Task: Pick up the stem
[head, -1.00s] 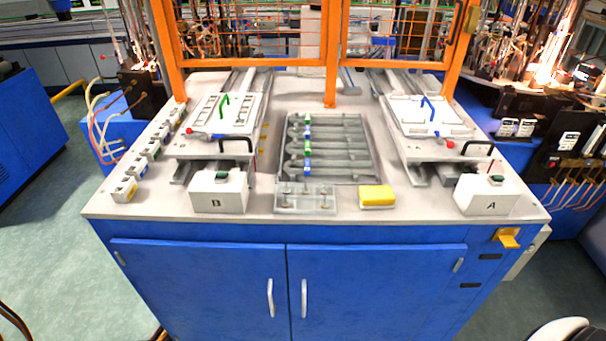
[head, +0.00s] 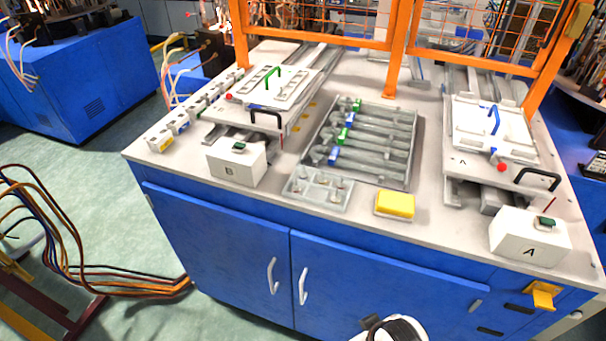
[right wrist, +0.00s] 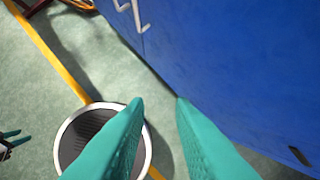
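A grey tray (head: 408,175) on the worktop holds several long clear tubes with green and blue clips at their left ends. In front of it a small pale rack (head: 300,194) holds several small upright pieces (head: 337,184) that look like stems; they are too small to make out well. My right gripper (right wrist: 159,100) shows two teal fingers, apart and empty, over the floor beside the blue cabinet. Teal fingertips of my left gripper (right wrist: 14,139) show small at the left edge of the right wrist view, apart with nothing between them. Neither gripper shows in the head view.
A yellow sponge-like block (head: 395,204) lies right of the rack. White boxes marked B (head: 236,163) and A (head: 528,238) stand at the front edge, with fixtures behind them. An orange frame (head: 393,70) rises at the back. The blue cabinet (head: 220,245) has two door handles.

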